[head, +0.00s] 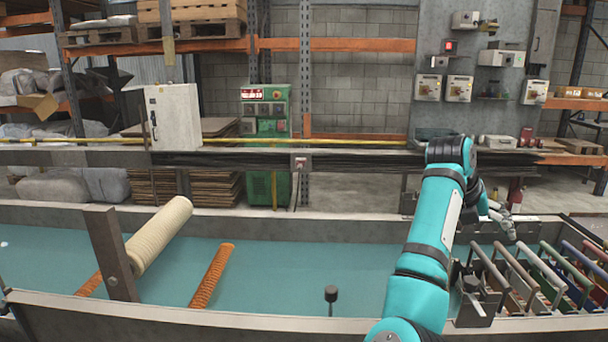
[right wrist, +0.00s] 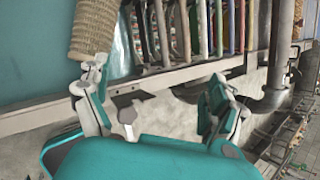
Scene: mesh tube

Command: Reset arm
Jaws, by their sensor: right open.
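My right arm (head: 430,230) reaches over the blue-green trough from the front, right of the middle. A beige ribbed mesh tube (head: 158,236) lies slanted at the left of the trough. A beige woven tube (right wrist: 97,28) also shows in the right wrist view, above the left finger. My left gripper is out of view.
A rack with coloured bars (head: 545,275) stands at the trough's right end. An orange ribbed tube (head: 212,275) and a dark upright post (head: 109,254) are at left. A black knob (head: 331,294) stands at the front edge. The trough's middle is clear.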

